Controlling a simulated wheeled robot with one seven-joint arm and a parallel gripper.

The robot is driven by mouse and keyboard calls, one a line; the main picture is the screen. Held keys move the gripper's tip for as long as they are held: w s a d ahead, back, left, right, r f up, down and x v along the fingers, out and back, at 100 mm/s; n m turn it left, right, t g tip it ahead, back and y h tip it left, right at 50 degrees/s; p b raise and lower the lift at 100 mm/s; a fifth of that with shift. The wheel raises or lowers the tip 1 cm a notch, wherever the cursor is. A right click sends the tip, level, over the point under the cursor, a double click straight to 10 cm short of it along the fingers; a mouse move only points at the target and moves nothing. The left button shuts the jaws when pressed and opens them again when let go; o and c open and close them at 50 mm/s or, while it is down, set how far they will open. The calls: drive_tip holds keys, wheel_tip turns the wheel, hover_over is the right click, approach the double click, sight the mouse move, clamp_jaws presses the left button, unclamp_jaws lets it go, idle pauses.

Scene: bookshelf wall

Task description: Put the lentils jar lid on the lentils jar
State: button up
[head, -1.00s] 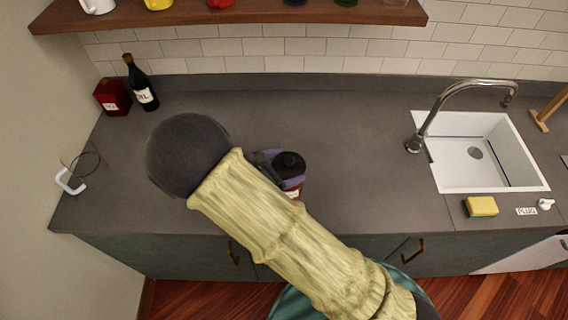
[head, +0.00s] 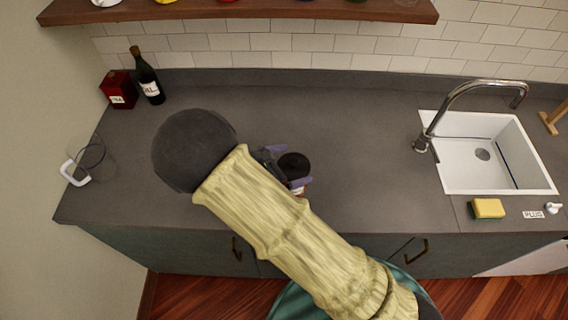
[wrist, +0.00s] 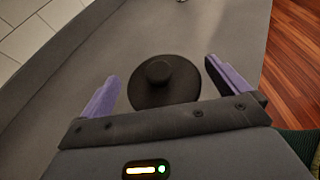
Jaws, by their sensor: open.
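The dark round lid (head: 294,163) lies on top of the lentils jar (head: 297,191) on the counter, in front of my arm. Only a little of the jar's reddish side and pale label shows beneath it. In the wrist view the lid (wrist: 164,88) is seen from above with its knob, and it hides the jar. My gripper (wrist: 162,73) is open, with one purple finger on each side of the lid and visible gaps between. In the head view my gripper (head: 289,166) is partly hidden by my arm.
A dark oil bottle (head: 147,76) and a red tin (head: 118,90) stand at the back left. The sink (head: 448,180), faucet (head: 424,138) and sponge (head: 487,208) are at the right. The counter between is clear.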

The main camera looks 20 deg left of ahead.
drive_tip(key=shift+s, duration=0.1)
drive_tip(key=b+v, duration=0.4)
drive_tip(key=v, duration=1.3)
drive_tip(key=shift+s+a, duration=0.1)
idle(0.4)
drive_tip(key=w+d+m+g+y, duration=0.1)
drive_tip(key=w+d+m+g, duration=0.1)
drive_tip(key=d+m+g, duration=0.3)
drive_tip(key=w+d+f+m+g+y, duration=0.1)
drive_tip(key=w+d+m, duration=0.15)
drive_tip(key=d, duration=0.55)
drive_tip(key=w+d+m+g+y, duration=0.1)
drive_tip(key=w+d+m+g, duration=0.25)
drive_tip(key=d, duration=0.25)
drive_tip(key=s+d+r+m+t+y, duration=0.1)
drive_tip(key=d+m+y, duration=0.2)
drive_tip(key=d+m, duration=0.5)
drive_tip(key=s+d+r+m+t+y, duration=0.1)
drive_tip(key=d+m+y, duration=0.2)
drive_tip(key=d+m, duration=0.5)
drive_tip(key=shift+s+d, duration=0.3)
drive_tip(key=shift+d, duration=0.8)
drive_tip(key=shift+r, duration=0.1)
